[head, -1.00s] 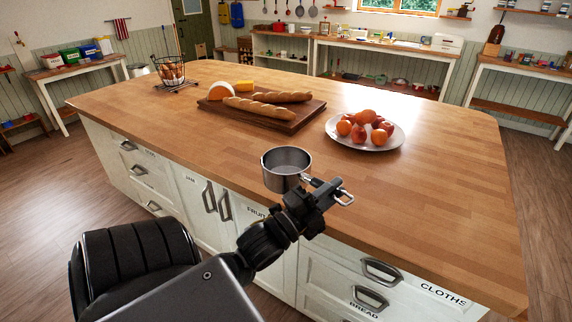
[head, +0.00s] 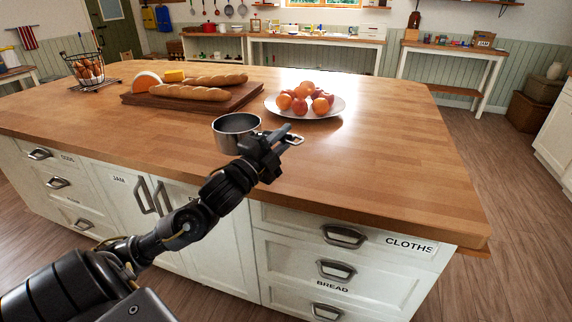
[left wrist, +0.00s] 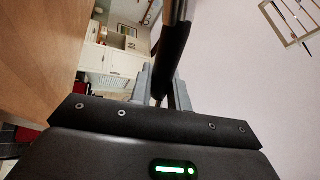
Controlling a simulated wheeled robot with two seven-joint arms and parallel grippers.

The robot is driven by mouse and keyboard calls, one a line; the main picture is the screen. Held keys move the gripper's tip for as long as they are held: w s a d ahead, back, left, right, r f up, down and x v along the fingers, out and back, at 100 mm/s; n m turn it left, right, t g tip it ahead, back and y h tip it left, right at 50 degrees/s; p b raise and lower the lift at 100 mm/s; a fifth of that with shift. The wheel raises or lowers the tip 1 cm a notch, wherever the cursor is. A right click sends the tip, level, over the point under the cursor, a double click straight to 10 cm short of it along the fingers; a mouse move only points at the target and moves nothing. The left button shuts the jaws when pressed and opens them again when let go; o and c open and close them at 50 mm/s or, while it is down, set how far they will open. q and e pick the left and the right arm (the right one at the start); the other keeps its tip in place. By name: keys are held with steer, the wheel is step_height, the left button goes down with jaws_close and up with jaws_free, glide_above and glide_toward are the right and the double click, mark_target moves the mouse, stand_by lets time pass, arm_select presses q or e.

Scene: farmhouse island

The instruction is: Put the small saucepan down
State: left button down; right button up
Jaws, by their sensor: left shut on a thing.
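The small saucepan (head: 236,132) is a steel pan with an open top, upright at the front part of the wooden island top (head: 380,160). I cannot tell whether its base touches the wood. My left gripper (head: 273,146) is shut on its handle, to the right of the pan's body and near the island's front edge. In the left wrist view a dark bar, likely the handle (left wrist: 172,50), runs between the grey fingers; the pan's body is not seen there. My right gripper is not in view.
A plate (head: 339,105) of fruit stands behind and right of the pan. A wooden board (head: 250,92) with two loaves, cheese and an orange-and-white item lies behind it. A wire basket (head: 88,72) of eggs stands far left. The island's right part is clear.

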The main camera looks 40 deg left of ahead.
arm_select(q)
steer(key=w+f, duration=0.1)
steer(key=f, duration=0.1)
steer(key=w+a+f, duration=0.1)
steer(key=f, duration=0.2)
steer(key=w+f, duration=0.1)
steer(key=f, duration=0.1)
steer(key=shift+a+f, duration=0.15)
steer(key=shift+a, duration=0.25)
steer(key=c, duration=1.4)
jaws_free()
steer(key=shift+o, duration=0.3)
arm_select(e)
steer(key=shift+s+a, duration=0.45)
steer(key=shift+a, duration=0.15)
arm_select(q)
steer(key=shift+s+f, duration=0.1)
steer(key=shift+s, duration=0.05)
